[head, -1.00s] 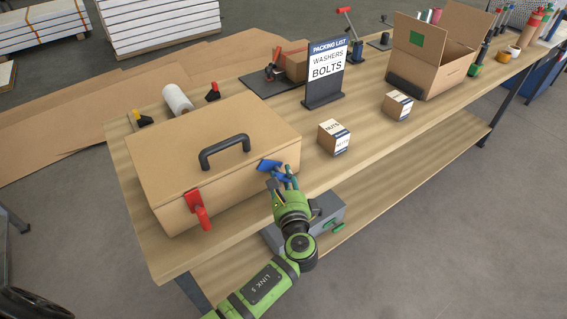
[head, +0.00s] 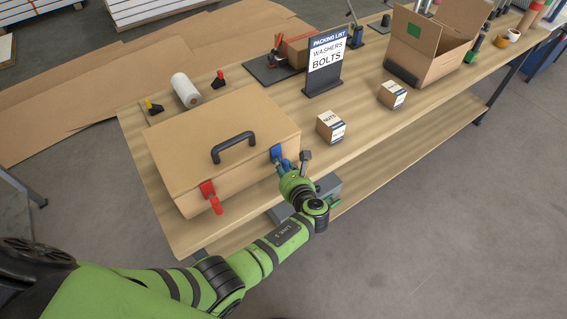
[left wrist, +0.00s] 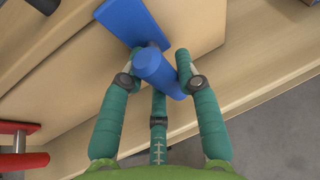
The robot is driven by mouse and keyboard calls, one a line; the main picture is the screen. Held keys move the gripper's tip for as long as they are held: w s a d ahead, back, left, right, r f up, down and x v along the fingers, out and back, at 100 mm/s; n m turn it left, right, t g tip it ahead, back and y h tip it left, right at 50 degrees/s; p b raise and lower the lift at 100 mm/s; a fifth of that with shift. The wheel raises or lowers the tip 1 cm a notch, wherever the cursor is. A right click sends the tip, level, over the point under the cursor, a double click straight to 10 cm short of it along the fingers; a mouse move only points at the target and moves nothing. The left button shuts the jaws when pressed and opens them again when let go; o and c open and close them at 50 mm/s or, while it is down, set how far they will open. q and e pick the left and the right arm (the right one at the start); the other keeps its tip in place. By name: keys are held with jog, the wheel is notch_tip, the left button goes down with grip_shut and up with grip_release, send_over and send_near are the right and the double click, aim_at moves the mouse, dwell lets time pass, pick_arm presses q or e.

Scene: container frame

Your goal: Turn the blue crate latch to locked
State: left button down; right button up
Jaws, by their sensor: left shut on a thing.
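The tan crate (head: 205,150) stands on the workbench, lid closed, black handle (head: 233,147) on top. Its blue latch (head: 277,153) is on the front face near the right end; the handle part points down toward my gripper. My left gripper (head: 284,167) is at the latch. In the left wrist view, its teal fingers (left wrist: 176,78) are shut on the blue latch handle (left wrist: 155,70), below the latch's flat blue plate (left wrist: 128,20). The fingers partly hide the handle in the head view. My right gripper is not in view.
A red latch (head: 209,189) is on the crate's left front; it also shows in the left wrist view (left wrist: 20,160). A nuts box (head: 330,126) stands right of the crate, with a packing-list sign (head: 326,65) behind. A grey box (head: 328,186) is on the lower shelf.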

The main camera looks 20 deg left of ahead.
pick_arm(q)
jog(key=shift+d+m+g+p, duration=0.1)
jog(key=shift+m+g+p, duration=0.2)
jog(key=shift+m, duration=0.1)
dwell(0.3)
jog(key=c, duration=0.9)
grip_release()
notch_tip(320, 180, up, 10)
jog(key=shift+f, duration=0.1)
